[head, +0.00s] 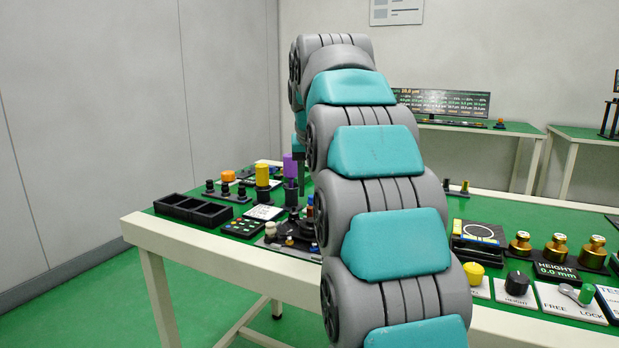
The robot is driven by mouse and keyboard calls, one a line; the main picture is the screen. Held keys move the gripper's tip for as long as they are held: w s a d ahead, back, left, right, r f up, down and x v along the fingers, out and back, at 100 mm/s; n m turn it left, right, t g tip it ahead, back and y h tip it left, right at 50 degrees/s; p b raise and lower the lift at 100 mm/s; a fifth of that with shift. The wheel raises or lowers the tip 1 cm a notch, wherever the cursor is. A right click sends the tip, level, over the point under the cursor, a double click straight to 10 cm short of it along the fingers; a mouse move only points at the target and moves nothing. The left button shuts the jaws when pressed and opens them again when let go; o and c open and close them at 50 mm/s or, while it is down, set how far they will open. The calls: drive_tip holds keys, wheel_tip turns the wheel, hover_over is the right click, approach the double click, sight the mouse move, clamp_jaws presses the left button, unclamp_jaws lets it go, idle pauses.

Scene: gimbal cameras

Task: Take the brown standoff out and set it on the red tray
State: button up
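My gripper (301,172) is mostly hidden behind my own arm. Only a narrow dark part of it shows, pointing down beside a purple cylinder (290,165) on a dark post. I cannot tell whether its fingers are open or whether they touch anything. A small brownish-orange piece (310,200) shows just left of my arm, near a blue part. It may be the brown standoff, but it is too small to be sure. No red tray is visible.
A yellow cylinder (263,175), an orange knob (200,176) and a black compartment tray (193,210) stand on the left of the green bench (152,211). Brass weights (558,251) and a yellow knob (474,273) stand on the right. My arm blocks the middle.

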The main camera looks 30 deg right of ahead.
sight(310, 207)
drive_tip(key=shift+x, duration=2.65)
clamp_jaws()
